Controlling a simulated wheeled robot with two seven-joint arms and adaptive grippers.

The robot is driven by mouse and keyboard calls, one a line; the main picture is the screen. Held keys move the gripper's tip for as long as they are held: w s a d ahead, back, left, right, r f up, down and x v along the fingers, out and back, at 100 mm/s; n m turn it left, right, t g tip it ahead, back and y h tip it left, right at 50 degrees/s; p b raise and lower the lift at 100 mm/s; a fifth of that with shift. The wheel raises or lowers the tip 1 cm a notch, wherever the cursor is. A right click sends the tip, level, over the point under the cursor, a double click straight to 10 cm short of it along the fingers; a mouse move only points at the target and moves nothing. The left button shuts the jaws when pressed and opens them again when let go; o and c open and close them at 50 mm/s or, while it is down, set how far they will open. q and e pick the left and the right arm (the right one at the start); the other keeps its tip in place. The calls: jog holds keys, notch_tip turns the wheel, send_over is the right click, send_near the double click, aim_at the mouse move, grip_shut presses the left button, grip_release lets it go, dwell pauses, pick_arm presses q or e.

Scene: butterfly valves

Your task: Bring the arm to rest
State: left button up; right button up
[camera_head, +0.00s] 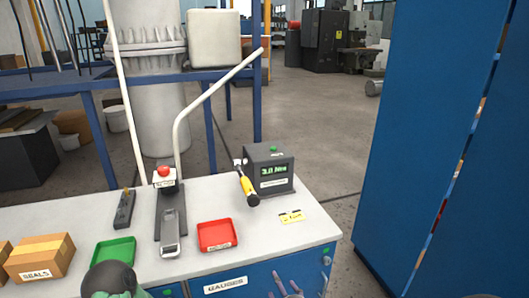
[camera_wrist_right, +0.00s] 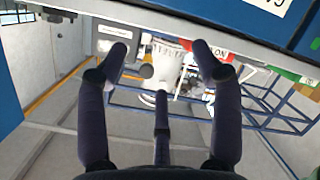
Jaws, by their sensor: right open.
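My right gripper (camera_head: 287,288) shows only by its fingertips at the bottom edge of the head view, in front of the blue bench front. In the right wrist view the right gripper (camera_wrist_right: 162,72) has its dark fingers spread wide, with nothing held between them. The bench edge lies beyond the fingertips there.
A tall blue panel (camera_head: 430,120) stands at right. Floor between is clear.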

jog(key=s+d+f+m+g+h+p, duration=0.15)
jog(key=s+f+m+g, duration=0.25)
jog(key=f, duration=0.5)
jog(key=s+d+f+m+g, duration=0.3)
jog(key=s+f+m+g, duration=0.1)
jog(key=f, duration=0.6)
jog(key=s+f+m+g+y, duration=0.1)
jog(key=s+f+m+g, duration=0.4)
jog(key=s+f, duration=0.5)
jog(key=shift+s+d+f+m+g+p, duration=0.15)
jog(key=shift+s+d+m+g+p, duration=0.2)
jog(key=shift+s+m, duration=1.1)
jog(key=shift+s+n, duration=0.35)
